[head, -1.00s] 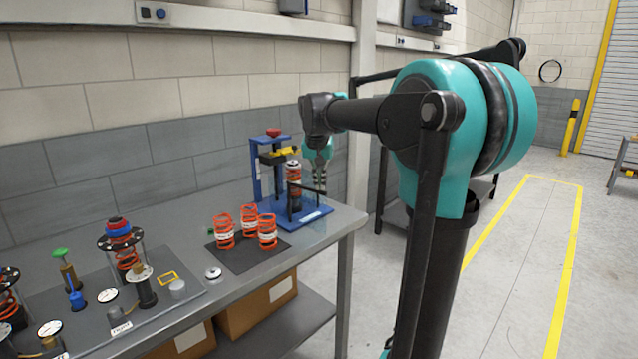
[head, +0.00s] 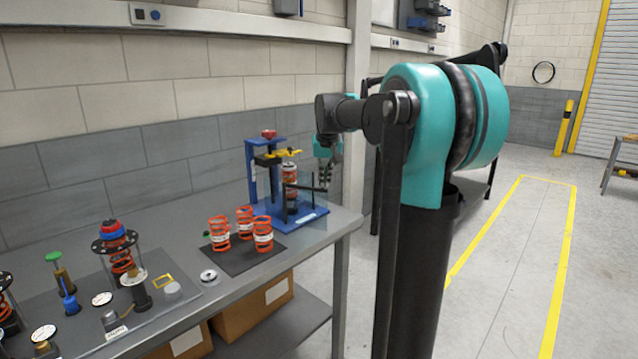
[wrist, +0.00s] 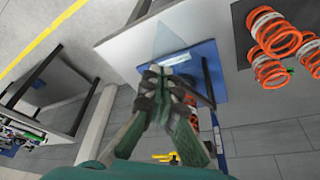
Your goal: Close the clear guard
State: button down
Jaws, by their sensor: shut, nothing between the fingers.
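A blue press fixture (head: 252,170) with a red knob and a yellow lever stands at the bench's right end. An orange spring (head: 291,172) is upright in it. The clear guard (head: 314,203) is a faint panel under a dark bar at the fixture's front right. It sticks out to the right, apart from the spring. It also shows as a pale sheet in the wrist view (wrist: 170,40). My gripper (head: 325,177) points down by the bar's outer end, its fingers together and empty. In the wrist view its fingertips (wrist: 158,76) overlap the guard area; contact is unclear.
Several orange springs (head: 240,228) stand on a dark mat (head: 238,259) left of the fixture. A panel with gauges and a spring assembly (head: 121,245) lies further left. The bench's right edge (head: 348,228) is close to the fixture. Open floor lies right.

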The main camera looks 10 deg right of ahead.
jog(key=w+d+n+g+y, duration=0.1)
jog(key=w+d+n+y, duration=0.1)
jog(key=w+n, duration=1)
jog(key=shift+w+g+y, duration=0.4)
jog(key=shift+w+y, duration=0.4)
jog(key=shift+w, duration=2.05)
jog(key=shift+d, duration=0.1)
